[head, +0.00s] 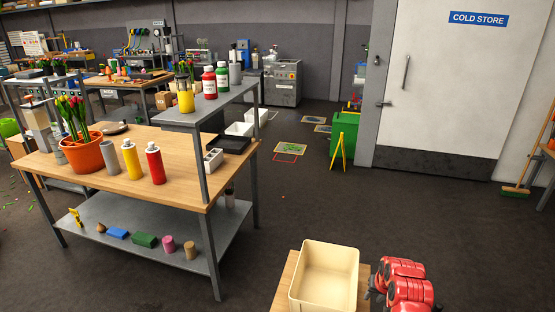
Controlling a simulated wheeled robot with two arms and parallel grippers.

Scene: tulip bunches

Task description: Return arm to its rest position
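My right arm, red and black, shows at the bottom right, with its gripper (377,284) low beside the right side of a cream bin (325,275). The fingers are too small and partly hidden to tell whether they are open or shut, and I see no tulips at them. My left arm and gripper are not in view. Red tulips (70,105) stand in an orange pot (85,153) on the wooden-topped workbench (130,195) at the left.
The cream bin rests on a small wooden surface (284,288). On the workbench stand a grey, a yellow (132,160) and a red (155,163) canister. A green bin (344,137) stands near the cold store door (440,85). The dark floor (400,215) between is clear.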

